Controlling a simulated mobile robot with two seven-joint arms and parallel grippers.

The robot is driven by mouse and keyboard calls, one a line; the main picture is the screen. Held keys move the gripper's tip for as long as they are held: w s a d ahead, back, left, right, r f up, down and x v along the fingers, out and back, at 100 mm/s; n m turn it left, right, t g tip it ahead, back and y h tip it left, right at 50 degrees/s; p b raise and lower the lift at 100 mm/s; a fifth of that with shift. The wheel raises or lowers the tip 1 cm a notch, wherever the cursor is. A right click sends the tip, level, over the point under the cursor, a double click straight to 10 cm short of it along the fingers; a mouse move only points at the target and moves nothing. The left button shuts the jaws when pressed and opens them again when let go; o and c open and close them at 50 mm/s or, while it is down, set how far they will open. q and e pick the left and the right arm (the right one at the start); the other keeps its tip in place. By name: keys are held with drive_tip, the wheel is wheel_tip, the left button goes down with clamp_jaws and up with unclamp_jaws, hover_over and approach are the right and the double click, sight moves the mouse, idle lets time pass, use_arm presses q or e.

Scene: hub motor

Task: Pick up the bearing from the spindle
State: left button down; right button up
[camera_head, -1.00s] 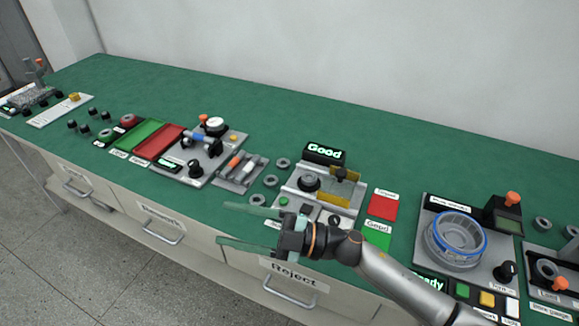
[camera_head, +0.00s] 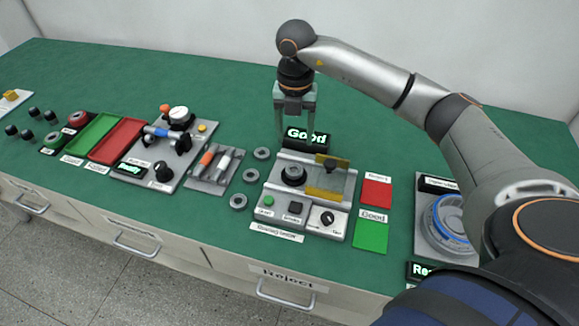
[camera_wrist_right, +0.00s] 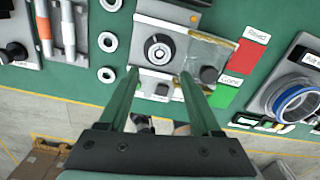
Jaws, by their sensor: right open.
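The bearing tester (camera_head: 338,197) stands mid-bench with a small dark spindle (camera_head: 293,174) on its left part. In the right wrist view, a ring-shaped bearing (camera_wrist_right: 159,48) appears to sit around the spindle; its exact edge is hard to tell. My right gripper (camera_head: 295,137) points down, open and empty, above and behind the tester, near the "Good" display (camera_head: 307,137). In the right wrist view, its two fingertips (camera_wrist_right: 159,72) lie apart, on either side below the spindle in the picture. My left gripper is not in view.
Loose bearing rings (camera_head: 238,201) lie left of the tester. A red Reject pad (camera_head: 376,192) and a green Good pad (camera_head: 370,235) lie to its right. An amber clear guard (camera_head: 330,178) stands beside the spindle. A blue-ringed hub (camera_head: 447,222) is partly hidden by my arm.

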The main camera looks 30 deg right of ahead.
sight(294, 170)
wheel_tip(294, 170, down, 10)
drive_tip(key=shift+s+f+p, duration=0.1)
drive_tip(key=shift+f+p, duration=0.15)
drive_tip(key=shift+p, duration=0.4)
clamp_jaws()
